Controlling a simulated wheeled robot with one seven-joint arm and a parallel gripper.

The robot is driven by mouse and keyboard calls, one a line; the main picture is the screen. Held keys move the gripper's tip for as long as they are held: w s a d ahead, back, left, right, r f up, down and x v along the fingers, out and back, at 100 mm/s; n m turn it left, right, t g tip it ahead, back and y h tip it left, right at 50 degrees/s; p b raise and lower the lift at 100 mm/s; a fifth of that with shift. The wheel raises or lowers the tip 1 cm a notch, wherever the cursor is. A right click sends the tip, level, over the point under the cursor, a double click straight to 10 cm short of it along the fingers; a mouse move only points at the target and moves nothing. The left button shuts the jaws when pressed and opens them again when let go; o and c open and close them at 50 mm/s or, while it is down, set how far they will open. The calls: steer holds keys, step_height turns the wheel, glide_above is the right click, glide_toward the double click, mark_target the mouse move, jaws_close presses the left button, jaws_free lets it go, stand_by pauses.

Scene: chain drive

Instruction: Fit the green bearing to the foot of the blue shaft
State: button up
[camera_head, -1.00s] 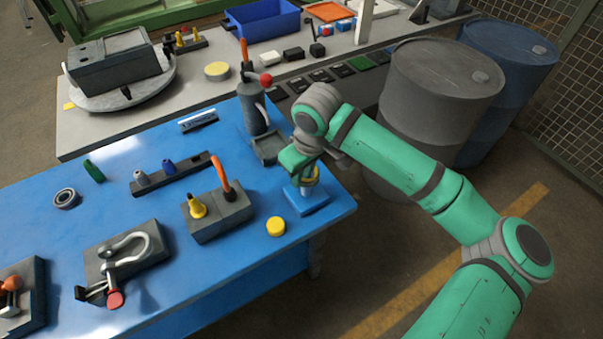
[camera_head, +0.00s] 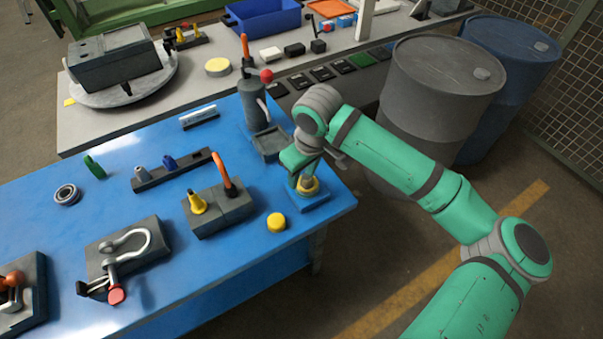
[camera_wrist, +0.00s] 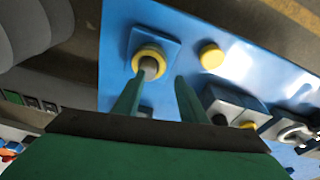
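My gripper (camera_head: 304,172) hangs at the right end of the blue table, over a blue square base with a post. In the wrist view its two green fingers (camera_wrist: 160,80) are apart with nothing held between them. A yellow ring (camera_wrist: 150,57) sits around the grey post, just beyond the fingertips; it also shows in the head view (camera_head: 308,187). A small green piece (camera_head: 95,167), perhaps the green bearing, lies at the table's left, far from my gripper. A blue shaft-like piece (camera_head: 170,162) stands in a dark rack (camera_head: 180,173).
A grey ring-shaped bearing (camera_head: 67,195) lies near the green piece. A dark block (camera_head: 222,211) with yellow and orange-handled parts stands left of my gripper, with a yellow disc (camera_head: 276,222) nearby. A hand-pump-like device (camera_head: 254,108) stands behind. Drums (camera_head: 440,90) are at the right.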

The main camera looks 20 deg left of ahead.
step_height(320, 180, up, 11)
steer(key=s+d, duration=0.1)
steer(key=shift+d+f, duration=0.15)
steer(key=shift+d, duration=0.2)
steer(key=shift+s, duration=0.1)
